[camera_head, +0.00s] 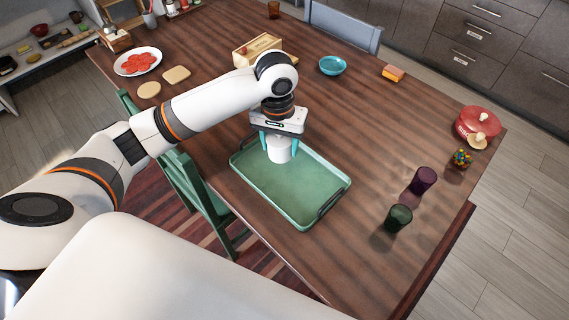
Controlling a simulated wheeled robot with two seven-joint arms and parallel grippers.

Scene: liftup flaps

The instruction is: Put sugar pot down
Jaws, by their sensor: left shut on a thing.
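The sugar pot (280,153) is a small white pot at the back part of the green tray (291,204). My left gripper (280,137) reaches down from above and is shut on the pot with its teal fingers on either side. The pot looks upright. I cannot tell whether its base touches the tray floor. The gripper covers the top of the pot. My right gripper does not show.
The tray's front part is empty. A purple cup (423,180) and a dark green cup (398,218) stand right of it. A blue bowl (332,65), a wooden box (257,49) and a red pot (474,124) stand farther off. Green chairs (196,188) stand at the left edge.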

